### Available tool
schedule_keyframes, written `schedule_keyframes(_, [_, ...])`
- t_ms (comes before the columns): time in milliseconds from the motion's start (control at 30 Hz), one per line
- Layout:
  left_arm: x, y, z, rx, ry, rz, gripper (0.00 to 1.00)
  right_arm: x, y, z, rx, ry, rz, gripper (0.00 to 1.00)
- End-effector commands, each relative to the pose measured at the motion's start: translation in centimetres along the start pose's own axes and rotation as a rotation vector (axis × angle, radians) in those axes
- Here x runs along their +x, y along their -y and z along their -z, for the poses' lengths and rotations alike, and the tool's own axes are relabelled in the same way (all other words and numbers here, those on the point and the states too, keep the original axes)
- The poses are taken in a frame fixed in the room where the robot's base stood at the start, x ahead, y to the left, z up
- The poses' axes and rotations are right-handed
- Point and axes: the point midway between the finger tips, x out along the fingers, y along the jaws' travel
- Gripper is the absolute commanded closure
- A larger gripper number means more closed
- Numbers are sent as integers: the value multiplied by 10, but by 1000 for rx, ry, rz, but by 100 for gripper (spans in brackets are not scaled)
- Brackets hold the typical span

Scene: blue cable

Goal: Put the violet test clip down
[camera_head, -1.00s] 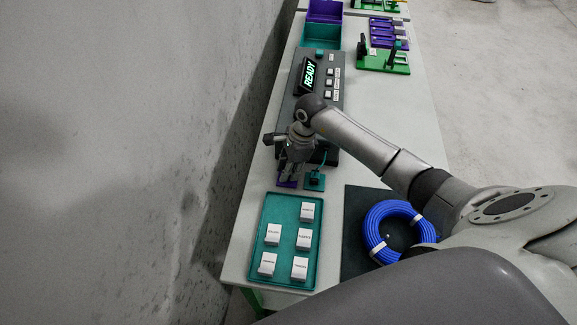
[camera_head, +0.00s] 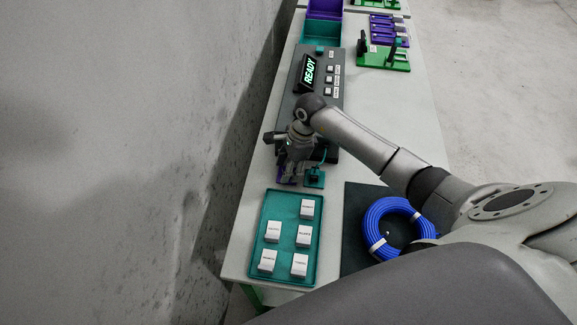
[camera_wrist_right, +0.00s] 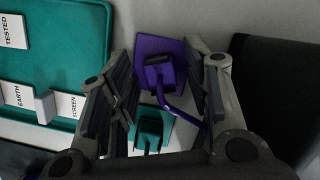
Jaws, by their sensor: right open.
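The violet test clip (camera_wrist_right: 158,62) shows in the right wrist view as a violet square piece with a dark block and a violet lead. It lies between the spread fingers of my right gripper (camera_wrist_right: 165,85), which is open. In the head view my right gripper (camera_head: 291,171) points down at the table's left side, and only a bit of violet (camera_head: 285,181) shows under it. A teal clip (camera_head: 314,178) stands just right of it; it also shows in the right wrist view (camera_wrist_right: 150,130). My left gripper is not in view.
A teal tray (camera_head: 270,276) with several white labelled blocks is in front. A blue cable coil (camera_head: 372,222) lies on a dark mat (camera_head: 352,205) to the right. A dark tester (camera_head: 334,110) reading READY is behind. Violet and teal bins (camera_head: 321,33) and a green rack (camera_head: 385,60) are farther back.

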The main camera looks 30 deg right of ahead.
Motion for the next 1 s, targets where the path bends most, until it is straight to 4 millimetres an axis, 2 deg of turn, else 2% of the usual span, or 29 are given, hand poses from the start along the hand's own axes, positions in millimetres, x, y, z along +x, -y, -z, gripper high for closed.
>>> schedule_keyframes(33, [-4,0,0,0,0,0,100,-5,0,-1,0,1,0,55])
schedule_keyframes(167, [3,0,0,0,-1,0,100,-24,2,1,-2,-1,5,55])
schedule_keyframes(400, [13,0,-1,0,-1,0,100,-77,2,1,-1,-1,6,55])
schedule_keyframes(600, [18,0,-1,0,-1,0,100,-109,1,0,0,0,2,55])
schedule_keyframes(767, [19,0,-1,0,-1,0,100,-120,0,0,0,0,0,55])
schedule_keyframes(1000, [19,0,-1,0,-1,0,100,-122,0,0,1,0,-1,55])
